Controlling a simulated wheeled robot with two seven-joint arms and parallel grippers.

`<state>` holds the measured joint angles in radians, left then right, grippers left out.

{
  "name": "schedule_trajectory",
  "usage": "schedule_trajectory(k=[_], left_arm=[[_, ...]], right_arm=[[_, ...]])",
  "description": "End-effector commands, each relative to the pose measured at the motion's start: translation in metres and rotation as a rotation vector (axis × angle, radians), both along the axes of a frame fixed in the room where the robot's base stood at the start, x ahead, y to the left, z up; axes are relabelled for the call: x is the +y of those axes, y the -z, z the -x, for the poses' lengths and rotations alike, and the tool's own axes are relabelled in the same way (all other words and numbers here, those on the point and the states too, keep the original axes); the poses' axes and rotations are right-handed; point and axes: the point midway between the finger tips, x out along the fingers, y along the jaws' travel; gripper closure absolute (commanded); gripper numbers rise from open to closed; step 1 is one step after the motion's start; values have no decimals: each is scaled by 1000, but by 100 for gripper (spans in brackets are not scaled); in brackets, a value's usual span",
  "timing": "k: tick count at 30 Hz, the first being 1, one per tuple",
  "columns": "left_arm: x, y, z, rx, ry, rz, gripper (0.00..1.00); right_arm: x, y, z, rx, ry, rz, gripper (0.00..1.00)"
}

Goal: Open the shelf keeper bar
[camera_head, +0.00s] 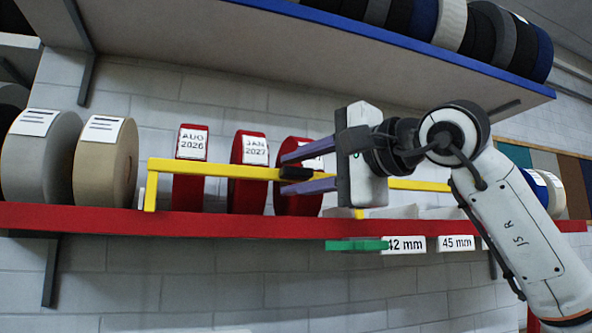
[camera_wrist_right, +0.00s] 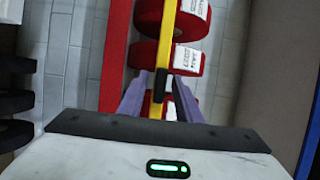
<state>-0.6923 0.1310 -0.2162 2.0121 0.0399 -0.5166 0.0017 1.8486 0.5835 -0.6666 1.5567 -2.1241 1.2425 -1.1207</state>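The yellow keeper bar (camera_head: 232,170) runs across the front of the rolls on the red shelf, with a bent-down left end at the shelf edge. A black grip (camera_head: 292,174) sits on the bar. My right gripper (camera_head: 284,174) has its two purple fingers apart, one above and one below the black grip. In the right wrist view the bar (camera_wrist_right: 165,45) leads to the black grip (camera_wrist_right: 160,84), which lies between the fingers with a visible gap on each side. The bar's middle is partly hidden behind my gripper. My left gripper is not in view.
Red rolls (camera_head: 192,155) with date labels stand behind the bar on the red shelf (camera_head: 90,218). Grey and tan rolls (camera_head: 105,160) stand left of it. A blue-edged upper shelf (camera_head: 440,55) hangs above. A green piece (camera_head: 355,245) and size labels (camera_head: 455,243) are below.

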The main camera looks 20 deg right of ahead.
Motion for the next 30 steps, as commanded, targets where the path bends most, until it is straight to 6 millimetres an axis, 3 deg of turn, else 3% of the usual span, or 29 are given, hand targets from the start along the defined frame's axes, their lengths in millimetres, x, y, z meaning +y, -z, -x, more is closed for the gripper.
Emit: schedule_trajectory(k=[10, 15, 30], left_arm=[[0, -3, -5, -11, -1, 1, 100], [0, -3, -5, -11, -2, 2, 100], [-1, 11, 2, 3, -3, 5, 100]], right_arm=[[2, 1, -4, 1, 1, 0, 70], [2, 1, -4, 0, 0, 0, 99], [12, 6, -3, -53, -19, -1, 100]])
